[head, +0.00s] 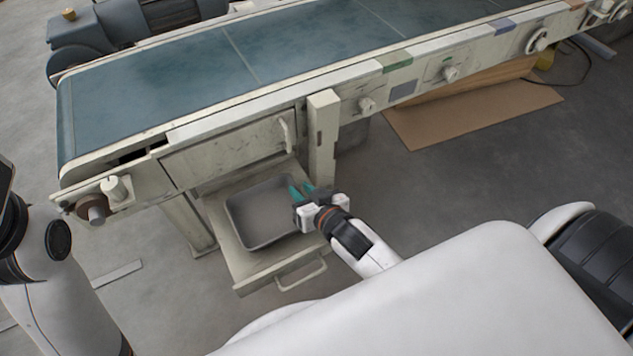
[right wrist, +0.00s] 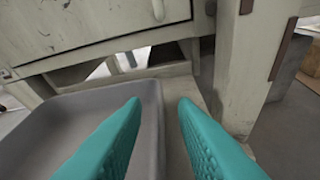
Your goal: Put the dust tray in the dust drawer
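The grey dust tray (head: 262,212), shallow and empty-looking, sits in the pulled-out dust drawer (head: 262,276) beneath the conveyor. My right gripper (head: 301,191) is at the tray's right side, its teal fingers pointing at the rim. In the right wrist view the two fingers (right wrist: 160,108) stand apart, with the tray's right rim (right wrist: 156,125) showing between them. I see a gap on the finger sides, so it is not closed on the rim. My left arm shows at the left edge of the head view, but its gripper is outside the frame.
The conveyor (head: 240,55) runs above the drawer, with a closed panel (head: 225,150) and a support post (head: 321,140) just right of the tray. The drawer handle (head: 302,274) faces me. A cardboard sheet (head: 470,120) lies at the right. The floor in front is mostly clear.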

